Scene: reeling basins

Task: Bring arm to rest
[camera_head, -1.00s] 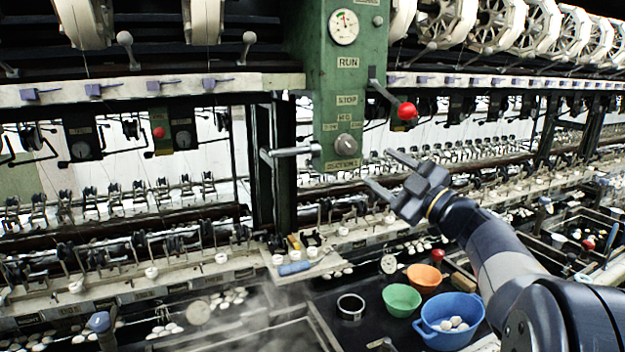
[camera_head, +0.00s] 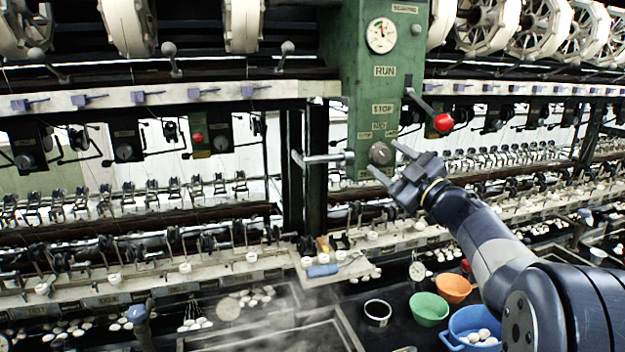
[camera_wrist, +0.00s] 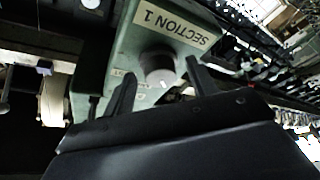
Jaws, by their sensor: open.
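My gripper (camera_head: 391,161) is open and empty, raised in front of the lower end of the green control column (camera_head: 375,90). In the head view its fingers point up and left, close to the grey knob (camera_head: 380,153). In the wrist view the knob (camera_wrist: 158,67) shows between the two fingers (camera_wrist: 158,85), beside the "SECTION 1" label (camera_wrist: 173,30). I cannot tell whether the fingers touch it. My arm reaches in from the lower right.
A lever with a red ball (camera_head: 443,123) stands out from the column, and a metal handle (camera_head: 325,158) sticks out left. Below are a green bowl (camera_head: 429,308), an orange bowl (camera_head: 453,287) and a blue basin (camera_head: 461,327) holding white cocoons. Reeling machinery fills the background.

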